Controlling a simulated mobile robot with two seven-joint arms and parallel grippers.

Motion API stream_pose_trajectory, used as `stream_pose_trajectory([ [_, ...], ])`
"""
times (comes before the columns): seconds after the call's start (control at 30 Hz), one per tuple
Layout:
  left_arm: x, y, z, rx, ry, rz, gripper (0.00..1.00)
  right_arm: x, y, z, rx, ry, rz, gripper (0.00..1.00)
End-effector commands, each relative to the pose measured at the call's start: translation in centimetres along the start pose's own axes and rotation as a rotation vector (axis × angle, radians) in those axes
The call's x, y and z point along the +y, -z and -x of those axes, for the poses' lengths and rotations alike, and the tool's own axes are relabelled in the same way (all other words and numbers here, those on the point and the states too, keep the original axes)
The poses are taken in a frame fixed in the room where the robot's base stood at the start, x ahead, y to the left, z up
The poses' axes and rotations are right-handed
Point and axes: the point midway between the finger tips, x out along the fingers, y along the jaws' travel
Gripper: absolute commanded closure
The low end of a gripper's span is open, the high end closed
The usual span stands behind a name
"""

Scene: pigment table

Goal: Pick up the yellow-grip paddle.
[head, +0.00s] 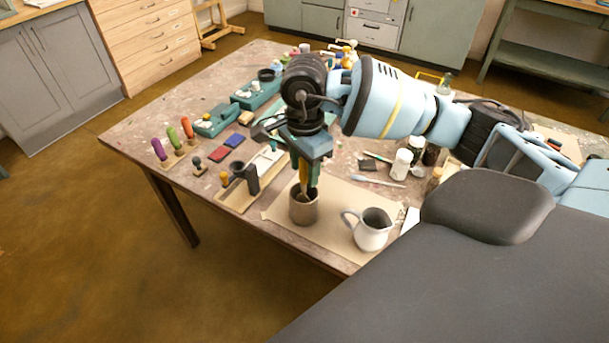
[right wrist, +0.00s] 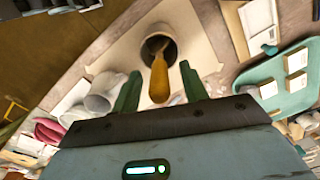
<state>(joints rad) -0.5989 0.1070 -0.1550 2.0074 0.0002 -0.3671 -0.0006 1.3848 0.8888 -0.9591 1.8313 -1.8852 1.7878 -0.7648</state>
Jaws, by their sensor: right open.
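The yellow-grip paddle stands in a brown-grey cup (head: 304,209) with its grip up. In the right wrist view its yellow-orange grip (right wrist: 159,80) rises out of the cup (right wrist: 158,45) towards my camera. My right gripper (right wrist: 161,88) is open, with one green finger on each side of the grip and a gap showing on both sides. In the head view my right gripper (head: 305,176) is directly above the cup, pointing down, and hides much of the paddle. The paddle's lower end is hidden inside the cup. My left gripper is not in view.
The cup and a white pitcher (head: 371,230) stand on a tan sheet (head: 330,235) near the table's front edge. A wooden tray (head: 238,198) lies left of the cup. White jars (head: 401,165) stand to the right. Coloured-handled tools (head: 173,138) stand at the far left.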

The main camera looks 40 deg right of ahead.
Motion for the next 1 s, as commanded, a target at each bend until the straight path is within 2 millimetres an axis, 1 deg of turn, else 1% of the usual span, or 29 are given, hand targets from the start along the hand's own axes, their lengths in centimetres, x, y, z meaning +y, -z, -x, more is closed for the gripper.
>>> stream_pose_trajectory([
  [0.1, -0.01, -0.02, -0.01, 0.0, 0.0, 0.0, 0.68, 0.03, -0.01, -0.59, 0.0, -0.001, 0.0, 0.56],
  [0.3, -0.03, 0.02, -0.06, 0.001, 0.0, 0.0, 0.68, 0.02, -0.02, -0.6, 0.0, -0.001, 0.0, 0.56],
  [0.63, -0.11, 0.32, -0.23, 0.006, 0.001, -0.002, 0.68, 0.01, -0.04, -0.56, -0.001, 0.0, 0.0, 1.0],
  [0.87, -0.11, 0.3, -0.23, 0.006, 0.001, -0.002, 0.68, 0.0, -0.03, -0.54, -0.001, 0.0, 0.0, 1.0],
  [1.0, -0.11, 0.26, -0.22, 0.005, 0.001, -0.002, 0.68, -0.07, -0.04, 0.17, -0.001, 0.003, 0.0, 1.0],
])
